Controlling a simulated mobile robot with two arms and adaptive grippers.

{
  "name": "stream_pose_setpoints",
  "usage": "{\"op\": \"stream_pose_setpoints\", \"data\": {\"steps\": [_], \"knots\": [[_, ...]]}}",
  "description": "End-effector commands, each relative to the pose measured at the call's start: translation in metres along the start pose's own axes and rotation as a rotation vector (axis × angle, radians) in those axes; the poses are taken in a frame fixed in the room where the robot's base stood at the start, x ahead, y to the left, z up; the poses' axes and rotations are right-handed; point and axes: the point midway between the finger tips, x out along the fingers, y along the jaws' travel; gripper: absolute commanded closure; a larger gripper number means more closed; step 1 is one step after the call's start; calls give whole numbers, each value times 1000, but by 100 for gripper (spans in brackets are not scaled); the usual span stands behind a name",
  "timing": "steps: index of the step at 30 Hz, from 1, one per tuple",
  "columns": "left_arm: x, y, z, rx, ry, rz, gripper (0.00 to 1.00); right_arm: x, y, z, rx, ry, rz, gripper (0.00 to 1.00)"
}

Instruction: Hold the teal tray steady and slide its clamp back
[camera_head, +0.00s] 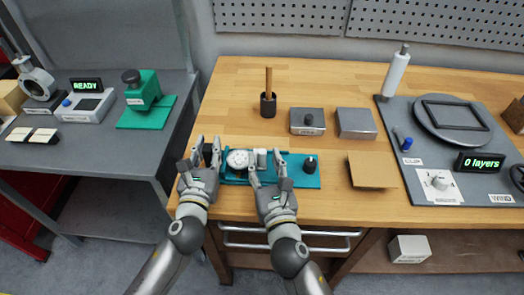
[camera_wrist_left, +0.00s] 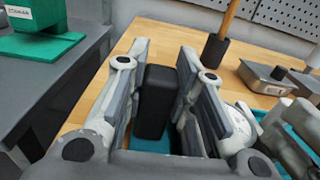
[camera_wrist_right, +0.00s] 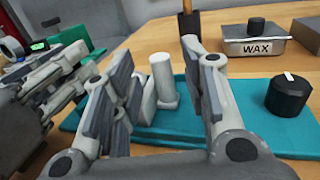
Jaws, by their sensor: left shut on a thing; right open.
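The teal tray (camera_head: 290,178) lies on the wooden bench and also shows in the right wrist view (camera_wrist_right: 245,110). It carries a black block at its left end, a white round part (camera_head: 238,159), a pale grey upright post (camera_head: 262,157) that looks like the clamp, and a black knob (camera_head: 310,164) at the right. My left gripper (camera_head: 206,155) is shut on the black block (camera_wrist_left: 153,100) at the tray's left end. My right gripper (camera_head: 266,167) is open, and the grey post (camera_wrist_right: 163,80) shows between its fingers; I cannot tell whether they touch it.
A wooden-handled tool in a black holder (camera_head: 268,105), a WAX tin (camera_head: 308,121) and a grey box (camera_head: 356,122) stand behind the tray. A brown plate (camera_head: 371,170) and a grey machine panel (camera_head: 450,135) are to the right. A green device (camera_head: 147,100) stands on the left table.

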Motion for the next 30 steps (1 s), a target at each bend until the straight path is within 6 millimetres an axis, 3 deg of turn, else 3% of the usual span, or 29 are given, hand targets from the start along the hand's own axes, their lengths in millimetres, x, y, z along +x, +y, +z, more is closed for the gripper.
{"op": "stream_pose_setpoints", "data": {"steps": [3, 9, 19, 28, 30], "knots": [[0, 1, -2, 0, 5, 2, 100, 18, 0, 0, 1, -1, 0, 60], [0, 1, -2, 0, 4, 2, 100, 36, 0, 0, 1, -1, 0, 60], [0, 1, -2, 0, 4, 2, 100, 39, 0, 0, 2, 1, 0, 60], [0, 1, -2, 0, 4, 2, 100, 38, 0, 0, 2, 1, 0, 97], [0, 1, -2, 0, 4, 2, 100, 38, 0, 0, 2, 1, 0, 100]]}}
